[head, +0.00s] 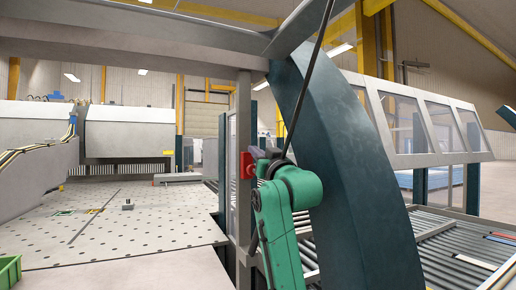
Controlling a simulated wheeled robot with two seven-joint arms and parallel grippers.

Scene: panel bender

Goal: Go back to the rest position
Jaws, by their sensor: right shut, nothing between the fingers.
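My right arm's green links rise from the lower middle of the head view. My right gripper (262,156) is at the top of that arm, small, dark and partly hidden by the wrist. It is shut and empty, in front of a grey upright post. A red box (246,165) on the post shows right beside it; I cannot tell whether they touch. My left gripper is not in view.
A large dark curved machine column (345,150) stands close on the right. A roller conveyor (455,250) lies beyond it. The perforated machine table (135,225) spreads out at left. A green bin (9,270) is at the lower left corner.

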